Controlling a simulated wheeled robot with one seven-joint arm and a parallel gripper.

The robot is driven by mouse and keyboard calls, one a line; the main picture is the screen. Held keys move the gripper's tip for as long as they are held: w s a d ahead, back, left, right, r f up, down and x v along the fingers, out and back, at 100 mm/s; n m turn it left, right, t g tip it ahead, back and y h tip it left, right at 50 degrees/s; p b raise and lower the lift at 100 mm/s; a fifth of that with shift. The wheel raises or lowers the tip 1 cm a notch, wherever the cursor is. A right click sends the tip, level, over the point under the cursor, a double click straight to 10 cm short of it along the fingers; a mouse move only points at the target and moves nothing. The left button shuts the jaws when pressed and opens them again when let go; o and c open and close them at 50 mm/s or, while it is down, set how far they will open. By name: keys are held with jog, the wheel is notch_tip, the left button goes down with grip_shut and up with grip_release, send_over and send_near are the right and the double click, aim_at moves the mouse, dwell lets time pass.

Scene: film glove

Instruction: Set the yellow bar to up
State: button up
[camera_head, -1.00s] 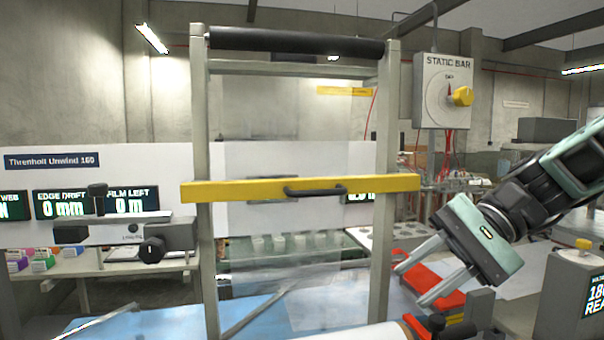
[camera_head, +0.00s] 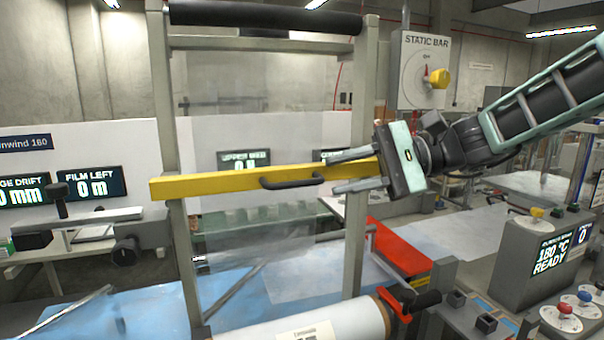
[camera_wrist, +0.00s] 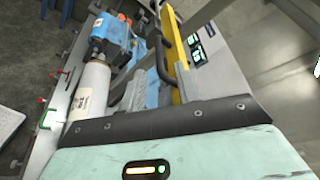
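The yellow bar (camera_head: 225,183) lies across the two uprights of the grey frame, about level, with a dark handle (camera_head: 292,180) at its middle. My gripper (camera_head: 340,171) is at the bar's right end. Its two fingers are apart, one above and one below the bar, and the bar's end lies between them in the head view. I cannot tell whether either finger touches the bar. In the wrist view the yellow bar (camera_wrist: 178,60) and its dark handle (camera_wrist: 162,60) show beyond the gripper body.
A black roller (camera_head: 265,17) spans the top of the frame. The static bar box (camera_head: 425,70) with a yellow knob stands behind my arm. A white film roll (camera_head: 320,322) lies below the bar. A red tray (camera_head: 398,248) and a control console (camera_head: 530,265) are at the right.

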aim_at(310, 181)
jog(key=p+x, duration=0.1)
jog(key=x, duration=0.6)
jog(key=shift+s+a+f, duration=0.1)
grip_shut()
